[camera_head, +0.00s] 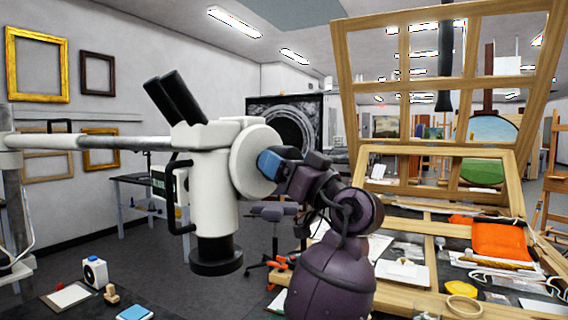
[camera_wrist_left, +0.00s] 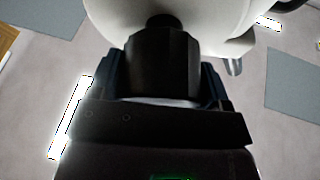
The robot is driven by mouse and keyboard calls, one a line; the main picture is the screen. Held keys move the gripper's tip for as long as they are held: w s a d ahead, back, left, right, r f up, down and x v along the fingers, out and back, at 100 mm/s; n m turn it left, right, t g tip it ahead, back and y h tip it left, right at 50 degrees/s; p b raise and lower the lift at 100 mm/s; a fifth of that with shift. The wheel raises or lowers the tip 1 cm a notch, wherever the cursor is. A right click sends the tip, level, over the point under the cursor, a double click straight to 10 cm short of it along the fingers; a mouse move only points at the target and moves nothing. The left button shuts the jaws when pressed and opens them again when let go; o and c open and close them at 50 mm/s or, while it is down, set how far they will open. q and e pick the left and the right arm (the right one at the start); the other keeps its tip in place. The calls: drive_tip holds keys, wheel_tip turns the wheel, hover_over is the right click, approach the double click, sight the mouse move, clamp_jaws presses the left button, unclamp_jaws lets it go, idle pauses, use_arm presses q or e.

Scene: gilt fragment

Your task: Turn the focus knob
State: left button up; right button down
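The white microscope (camera_head: 213,195) hangs on a horizontal arm, with black eyepieces at the top and a black lens end below. On its side is a round white housing (camera_head: 252,160). The black focus knob (camera_wrist_left: 162,62) sticks out of the white body in the left wrist view. My left gripper (camera_head: 268,165) is at that housing, its blue fingertips hiding the knob in the head view. In the wrist view its two dark blue fingers (camera_wrist_left: 162,80) lie on both sides of the knob, seemingly against it. My right gripper is not in view.
A wooden easel frame (camera_head: 340,60) stands at the right, over a worktable with an orange cloth (camera_head: 500,241), a tape roll (camera_head: 464,306) and papers. A low table at the bottom left holds a small white device (camera_head: 95,272) and a clipboard (camera_head: 68,297).

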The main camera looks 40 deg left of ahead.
use_arm(q)
drive_tip(key=c, duration=0.3)
drive_tip(key=shift+m, duration=0.4)
drive_tip(key=shift+r+m+t+p, duration=0.1)
drive_tip(key=shift+m+t+p, duration=0.5)
drive_tip(key=shift+m, duration=0.2)
drive_tip(key=shift+m+t+p, duration=0.55)
drive_tip(key=shift+m+t, duration=0.05)
drive_tip(key=shift+m, duration=0.4)
drive_tip(key=m+t+p, duration=0.1)
drive_tip(key=m, duration=0.1)
drive_tip(key=shift+m+h+p, duration=0.3)
drive_tip(key=shift+m+t+p, duration=0.4)
drive_tip(key=shift+m+p, duration=0.1)
drive_tip(key=shift+m, duration=0.3)
drive_tip(key=shift+w, duration=0.1)
